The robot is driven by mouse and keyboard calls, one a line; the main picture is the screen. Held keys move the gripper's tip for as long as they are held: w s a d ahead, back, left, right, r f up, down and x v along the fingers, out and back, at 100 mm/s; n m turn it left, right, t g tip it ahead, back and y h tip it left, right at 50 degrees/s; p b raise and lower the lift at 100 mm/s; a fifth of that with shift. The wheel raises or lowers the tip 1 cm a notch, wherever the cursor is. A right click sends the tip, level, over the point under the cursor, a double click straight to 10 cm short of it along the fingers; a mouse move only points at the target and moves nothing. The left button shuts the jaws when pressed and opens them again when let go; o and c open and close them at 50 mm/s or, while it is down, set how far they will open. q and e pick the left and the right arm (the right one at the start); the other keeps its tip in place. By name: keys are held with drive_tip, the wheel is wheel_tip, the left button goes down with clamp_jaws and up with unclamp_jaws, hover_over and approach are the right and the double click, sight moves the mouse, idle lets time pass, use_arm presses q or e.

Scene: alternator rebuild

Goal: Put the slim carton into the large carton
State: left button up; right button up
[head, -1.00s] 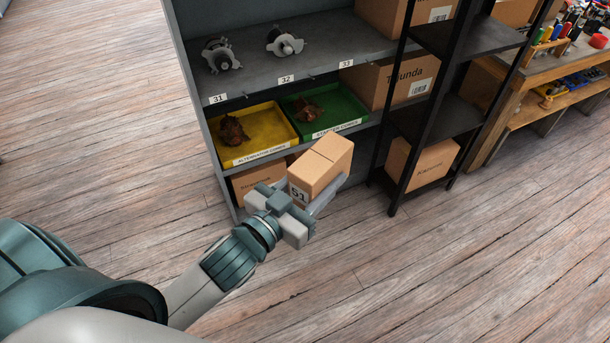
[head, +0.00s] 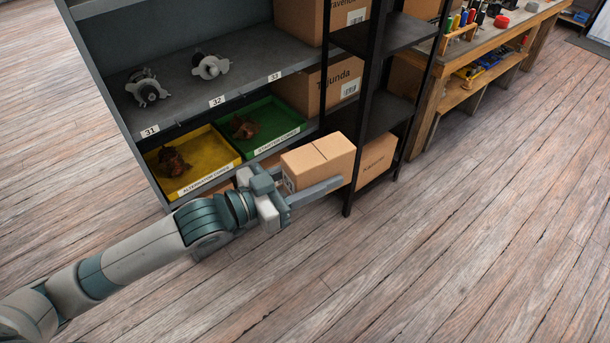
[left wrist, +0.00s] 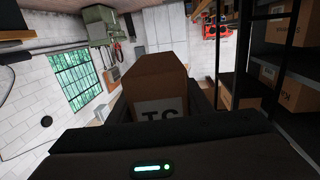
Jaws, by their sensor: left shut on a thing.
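A small brown carton (head: 318,158), apparently the slim carton, is held in my left gripper (head: 314,176) in front of the shelf. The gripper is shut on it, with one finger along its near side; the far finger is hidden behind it. In the left wrist view the carton (left wrist: 160,75) stands between the fingers, with a white label partly cut off. Larger closed-looking cartons show: one on the middle shelf (head: 320,88), one above it (head: 305,20), one low in the black rack (head: 375,160). I cannot tell which is the large carton. My right gripper is out of view.
The grey shelf (head: 190,95) holds two metal parts, and a yellow tray (head: 205,175) and green tray (head: 285,125) with brown parts. The black rack's upright (head: 348,190) is close beside the held carton. A wooden workbench (head: 425,115) stands behind. The floor at right is clear.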

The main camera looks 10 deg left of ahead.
sight(341, 164)
use_arm(q)
drive_tip(key=shift+w+d+r+m+g+h, duration=0.2)
drive_tip(key=shift+w+d+m+g+h, duration=0.15)
drive_tip(key=shift+d+m+g+h, duration=0.25)
drive_tip(key=shift+w+d+r+m+g+h, duration=0.15)
drive_tip(key=shift+w+d+m+g+h, duration=0.2)
drive_tip(key=shift+d+g, duration=0.35)
drive_tip(key=shift+w+d+r+m+g+h, duration=0.2)
drive_tip(key=shift+w+d+m+g+h, duration=0.2)
drive_tip(key=shift+d+m+g, duration=0.3)
drive_tip(key=shift+d, duration=0.1)
